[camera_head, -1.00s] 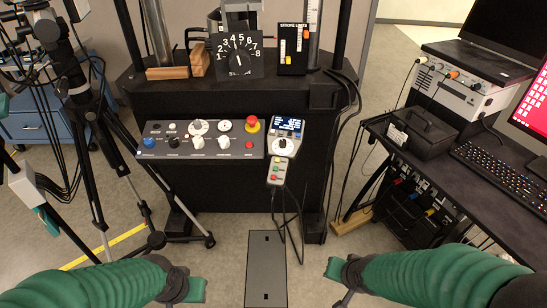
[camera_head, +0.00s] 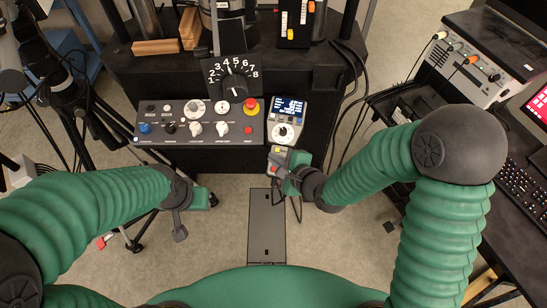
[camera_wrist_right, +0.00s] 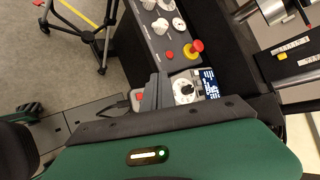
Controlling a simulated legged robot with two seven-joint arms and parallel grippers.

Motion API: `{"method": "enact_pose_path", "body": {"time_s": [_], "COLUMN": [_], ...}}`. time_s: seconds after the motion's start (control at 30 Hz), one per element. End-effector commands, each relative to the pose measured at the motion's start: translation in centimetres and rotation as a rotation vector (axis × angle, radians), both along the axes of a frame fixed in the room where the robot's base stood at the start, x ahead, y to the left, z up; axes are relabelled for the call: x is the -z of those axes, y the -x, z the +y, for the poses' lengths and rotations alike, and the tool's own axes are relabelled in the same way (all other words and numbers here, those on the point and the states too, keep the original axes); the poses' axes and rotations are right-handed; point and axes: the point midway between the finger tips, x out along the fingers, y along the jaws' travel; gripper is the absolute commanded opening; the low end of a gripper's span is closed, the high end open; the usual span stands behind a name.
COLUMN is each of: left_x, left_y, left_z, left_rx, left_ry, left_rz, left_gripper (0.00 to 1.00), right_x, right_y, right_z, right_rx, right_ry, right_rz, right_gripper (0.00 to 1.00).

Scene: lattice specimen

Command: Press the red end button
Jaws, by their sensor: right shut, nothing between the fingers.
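The control panel (camera_head: 175,133) has a small red button (camera_head: 248,130) at its lower right. A red mushroom button on a yellow base (camera_head: 250,105) sits above it. The wrist view also shows the small red button (camera_wrist_right: 170,54) and the mushroom button (camera_wrist_right: 195,48).
The dial-and-screen unit (camera_head: 287,120) adjoins the panel's right end. A large numbered dial (camera_head: 233,80) stands behind. A tripod (camera_head: 68,85) is at the left, and a dark bench (camera_head: 515,215) with instruments and a keyboard at the right. Floor below the panel is mostly open.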

Motion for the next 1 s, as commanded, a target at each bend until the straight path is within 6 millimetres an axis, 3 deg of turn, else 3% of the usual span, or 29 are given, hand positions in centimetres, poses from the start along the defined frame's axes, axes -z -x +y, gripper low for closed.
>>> {"method": "enact_pose_path", "body": {"time_s": [0.37,0.8,1.0], "left_x": [1.0,7.3,8.2], "left_y": [0.0,0.0,0.0], "left_z": [0.0,0.0,0.0], "left_rx": [0.000,0.000,0.000], "left_ry": [0.000,0.000,0.000], "left_rz": [0.000,0.000,0.000], "left_gripper": [0.36,0.36,0.36], "right_x": [1.1,6.8,8.5], "right_y": [-0.4,-1.7,-2.3], "right_z": [-0.1,-0.1,-0.1], "right_rx": [-0.001,-0.001,0.000], "right_ry": [0.005,0.006,0.005], "right_rz": [0.002,0.000,0.002], "right_gripper": [0.00,0.00,0.00]}}
